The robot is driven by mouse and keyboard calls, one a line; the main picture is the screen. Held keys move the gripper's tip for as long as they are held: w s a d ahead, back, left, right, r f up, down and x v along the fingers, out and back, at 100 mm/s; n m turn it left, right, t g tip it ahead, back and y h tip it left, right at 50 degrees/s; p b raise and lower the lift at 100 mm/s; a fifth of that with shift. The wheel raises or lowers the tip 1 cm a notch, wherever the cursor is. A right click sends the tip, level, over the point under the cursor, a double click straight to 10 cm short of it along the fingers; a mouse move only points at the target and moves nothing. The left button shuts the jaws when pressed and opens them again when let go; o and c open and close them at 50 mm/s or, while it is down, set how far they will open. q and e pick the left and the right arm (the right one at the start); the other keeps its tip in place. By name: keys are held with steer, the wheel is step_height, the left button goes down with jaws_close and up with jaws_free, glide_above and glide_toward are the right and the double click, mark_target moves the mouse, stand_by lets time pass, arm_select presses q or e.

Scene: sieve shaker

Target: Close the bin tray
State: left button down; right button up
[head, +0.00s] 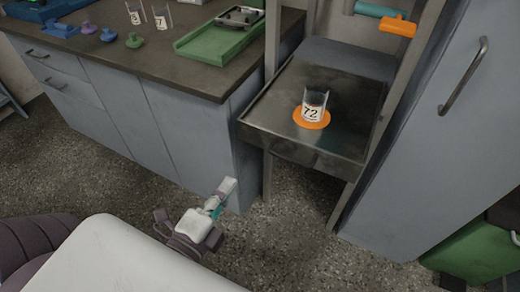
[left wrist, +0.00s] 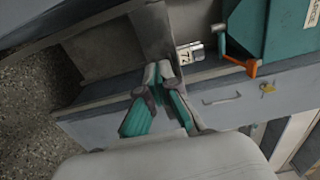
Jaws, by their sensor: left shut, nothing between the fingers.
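A dark metal tray-like surface (head: 270,110) juts out from a metal stand in the head view. A glass beaker labelled 72 (head: 313,106) stands on an orange disc (head: 312,124) on it. I cannot tell for sure whether this surface is the bin tray. My left gripper (head: 228,188) is shut and empty, in front of the cabinet and apart from the stand, to its lower left. My right gripper is not in view.
A counter (head: 150,60) at the left holds a green tray (head: 215,42), beakers and small coloured pieces. An orange handle (head: 397,27) is above the stand. A tall grey cabinet (head: 430,130) and a green box (head: 475,252) are at the right. Floor before the stand is clear.

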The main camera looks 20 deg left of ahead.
mark_target(262, 138)
arm_select(q)
steer(key=w+p, duration=0.1)
steer(key=w, duration=1.1)
steer(key=shift+w+d, duration=0.1)
steer(key=shift+d, duration=0.1)
steer(key=shift+w+f, duration=0.1)
steer(key=shift+w, duration=0.4)
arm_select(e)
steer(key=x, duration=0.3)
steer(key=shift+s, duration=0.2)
